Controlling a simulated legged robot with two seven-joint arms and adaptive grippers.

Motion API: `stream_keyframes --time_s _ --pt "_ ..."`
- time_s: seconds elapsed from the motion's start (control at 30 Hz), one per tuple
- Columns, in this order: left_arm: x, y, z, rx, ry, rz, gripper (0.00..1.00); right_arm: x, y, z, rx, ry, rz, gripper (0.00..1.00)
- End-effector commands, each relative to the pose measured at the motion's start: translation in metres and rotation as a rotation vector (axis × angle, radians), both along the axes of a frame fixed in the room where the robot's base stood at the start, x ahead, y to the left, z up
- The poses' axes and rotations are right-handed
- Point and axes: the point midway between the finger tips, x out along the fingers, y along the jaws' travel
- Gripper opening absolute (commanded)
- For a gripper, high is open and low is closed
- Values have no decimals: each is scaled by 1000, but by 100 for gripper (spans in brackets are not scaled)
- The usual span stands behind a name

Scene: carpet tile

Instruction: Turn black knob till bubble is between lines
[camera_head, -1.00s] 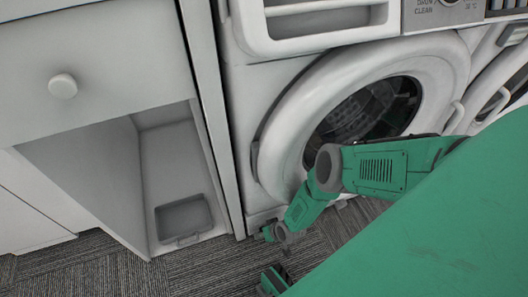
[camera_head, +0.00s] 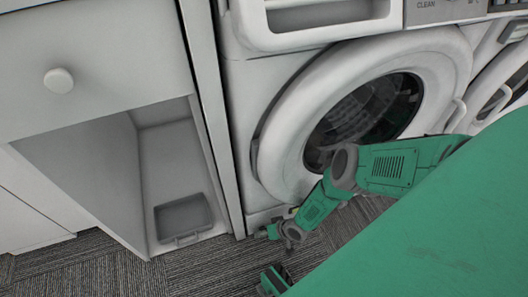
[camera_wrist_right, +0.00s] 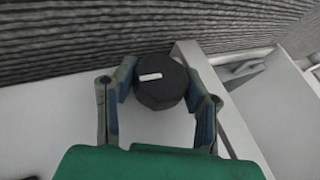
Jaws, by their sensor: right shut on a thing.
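The black knob (camera_wrist_right: 158,92) sits between the two fingers of my right gripper (camera_wrist_right: 160,88) in the right wrist view, with a finger against each side. A white line on its top lies nearly level in that picture, left of the knob's centre. In the head view my right gripper (camera_head: 268,232) is low at the front left corner of the washing machine (camera_head: 290,165), close to the floor. The knob cannot be made out there. No bubble or pair of lines can be made out in either view.
A white cabinet (camera_head: 95,75) with a round drawer knob (camera_head: 58,80) stands to the left. A small grey tray (camera_head: 183,217) lies in its open compartment. Striped carpet (camera_head: 110,270) covers the floor. A second white machine (camera_head: 490,90) stands at the right.

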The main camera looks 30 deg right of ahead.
Motion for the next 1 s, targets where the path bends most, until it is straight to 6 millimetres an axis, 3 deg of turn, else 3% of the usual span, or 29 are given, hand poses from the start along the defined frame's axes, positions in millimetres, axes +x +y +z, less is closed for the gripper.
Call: stream_keyframes --time_s 0.1,0.13,0.17,0.63,1.0 --pt "0 0 0 0 0 0 40 -3 1 -1 0 5 2 10" --pt "0 0 0 0 0 0 40 -3 1 -1 0 5 2 49" --pt "0 0 0 0 0 0 40 -3 1 -1 0 5 2 60" --pt "-1 0 1 0 -2 0 40 -3 -3 4 0 2 1 61" --pt "-1 0 1 0 -2 0 40 -27 -19 44 2 4 1 61"
